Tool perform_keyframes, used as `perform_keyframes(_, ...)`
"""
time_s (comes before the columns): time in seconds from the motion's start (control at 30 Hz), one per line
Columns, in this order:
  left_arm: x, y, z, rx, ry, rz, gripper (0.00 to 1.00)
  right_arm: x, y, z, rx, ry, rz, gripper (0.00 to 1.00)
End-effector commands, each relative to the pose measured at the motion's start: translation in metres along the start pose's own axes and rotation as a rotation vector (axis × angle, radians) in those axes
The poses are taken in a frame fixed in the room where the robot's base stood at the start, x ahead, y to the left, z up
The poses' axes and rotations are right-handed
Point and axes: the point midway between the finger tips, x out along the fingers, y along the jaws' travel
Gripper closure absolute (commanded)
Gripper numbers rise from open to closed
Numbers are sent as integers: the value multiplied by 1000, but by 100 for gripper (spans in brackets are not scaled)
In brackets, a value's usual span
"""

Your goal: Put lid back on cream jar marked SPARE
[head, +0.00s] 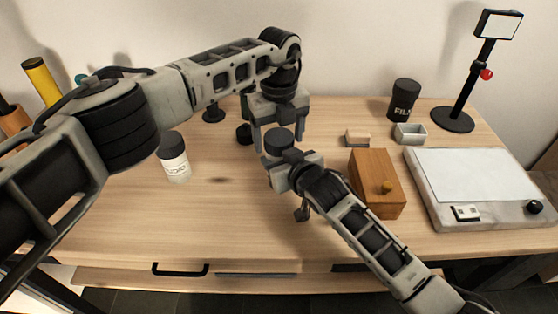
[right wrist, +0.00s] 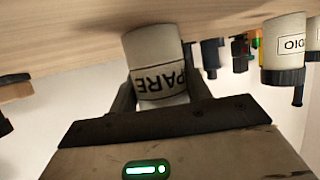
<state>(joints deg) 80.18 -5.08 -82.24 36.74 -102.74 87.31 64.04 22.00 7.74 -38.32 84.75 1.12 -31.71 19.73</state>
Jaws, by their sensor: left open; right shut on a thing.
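The cream jar marked SPARE (right wrist: 155,65) shows in the right wrist view, upside down in the picture, with part of its label reading "PARE". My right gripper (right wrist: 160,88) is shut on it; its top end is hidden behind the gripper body. In the head view the right gripper (head: 288,160) is over the middle of the table. A round black piece that looks like the lid (head: 280,138) shows just behind it. Whether it is seated on the jar I cannot tell. My left gripper (head: 279,124) is open, fingers down, directly at this black piece.
A cream jar with a black lid, label ending "DIO" (head: 174,160), stands left. A wooden box with a knob (head: 375,180), a light pad (head: 480,180), a black film canister (head: 403,100) and a lamp stand (head: 460,112) are right. The front-left tabletop is clear.

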Motion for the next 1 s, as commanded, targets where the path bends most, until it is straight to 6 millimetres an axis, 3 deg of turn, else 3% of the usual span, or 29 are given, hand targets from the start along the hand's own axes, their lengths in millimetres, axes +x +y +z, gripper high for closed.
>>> perform_keyframes(0.27, 2, 0, 0, 1, 0, 0, 25, 0, 0, 1, 0, -2, 0, 100)
perform_keyframes(0.43, 1, 0, 0, 1, 0, 0, 66, 0, 0, 1, 0, -2, 0, 100)
perform_keyframes(0.47, 1, 0, 0, 1, 0, 0, 69, 0, 0, 1, 0, -2, 0, 100)
perform_keyframes(0.63, 1, 0, 0, 68, -1, 0, 70, 0, 0, 1, 0, -2, 0, 100)
perform_keyframes(0.9, 1, 0, 0, 509, -1, -1, 70, 0, 0, 1, 0, -2, 1, 100)
perform_keyframes(1.0, 1, 0, 0, 583, 0, -1, 70, 0, 0, 1, 0, -2, 1, 100)
